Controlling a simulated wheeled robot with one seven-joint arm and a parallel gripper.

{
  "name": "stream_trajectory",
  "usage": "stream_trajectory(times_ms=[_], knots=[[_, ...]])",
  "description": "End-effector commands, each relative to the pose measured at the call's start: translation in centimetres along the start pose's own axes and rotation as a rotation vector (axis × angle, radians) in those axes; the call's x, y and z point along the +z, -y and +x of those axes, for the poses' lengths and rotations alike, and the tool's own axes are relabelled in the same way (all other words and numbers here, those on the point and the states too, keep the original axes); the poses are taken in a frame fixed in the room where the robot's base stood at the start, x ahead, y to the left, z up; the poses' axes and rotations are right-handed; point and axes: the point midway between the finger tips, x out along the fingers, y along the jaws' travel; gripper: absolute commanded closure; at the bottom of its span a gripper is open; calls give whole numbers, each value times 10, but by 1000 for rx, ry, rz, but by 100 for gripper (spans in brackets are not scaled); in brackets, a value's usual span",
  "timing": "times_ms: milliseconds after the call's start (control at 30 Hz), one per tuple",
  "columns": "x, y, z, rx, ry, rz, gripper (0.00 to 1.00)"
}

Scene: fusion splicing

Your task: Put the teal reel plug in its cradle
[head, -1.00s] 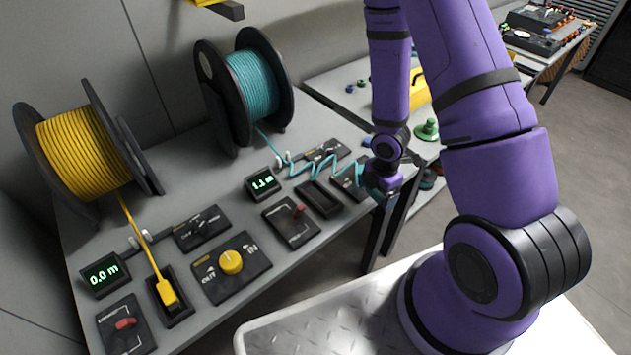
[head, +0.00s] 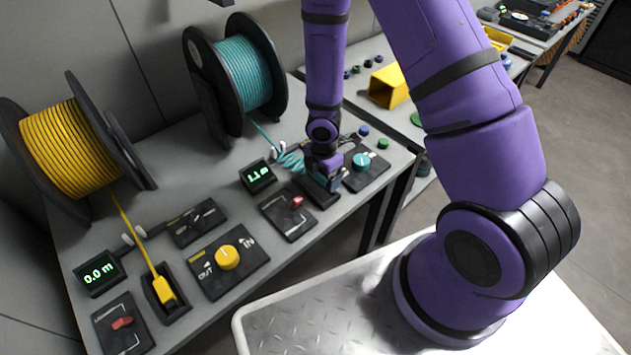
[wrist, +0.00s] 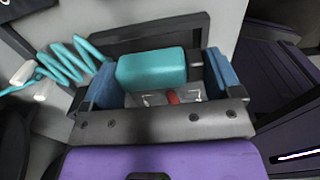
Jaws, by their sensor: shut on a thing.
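The teal reel plug (wrist: 152,68) is a rounded teal block in the wrist view. It sits between the blue finger pads of my gripper (head: 324,184), which is shut on it. A coiled teal cable (wrist: 72,62) runs from its left side. The cradle (head: 317,195) is a black tray on the bench. In the head view my gripper is over it, hiding much of the tray and most of the plug. A dark rim (wrist: 145,36) shows just beyond the plug in the wrist view. I cannot tell whether the plug is seated or slightly above the tray.
The teal reel (head: 243,75) stands behind. A 1.1 m display (head: 258,176) and a red-lever panel (head: 289,214) are left of the cradle; a teal-knob panel (head: 362,163) is right. The yellow plug (head: 164,291) lies in its own cradle at front left.

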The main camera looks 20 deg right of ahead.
Motion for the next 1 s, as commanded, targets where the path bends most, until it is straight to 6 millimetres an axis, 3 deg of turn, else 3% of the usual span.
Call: stream_trajectory(times_ms=[200,600,967,1000], knots=[[-12,-15,2,-1,-1,0,42],[-12,-15,36,-3,1,1,42],[-12,-15,40,-1,0,1,42],[-12,-15,40,-1,0,1,11]])
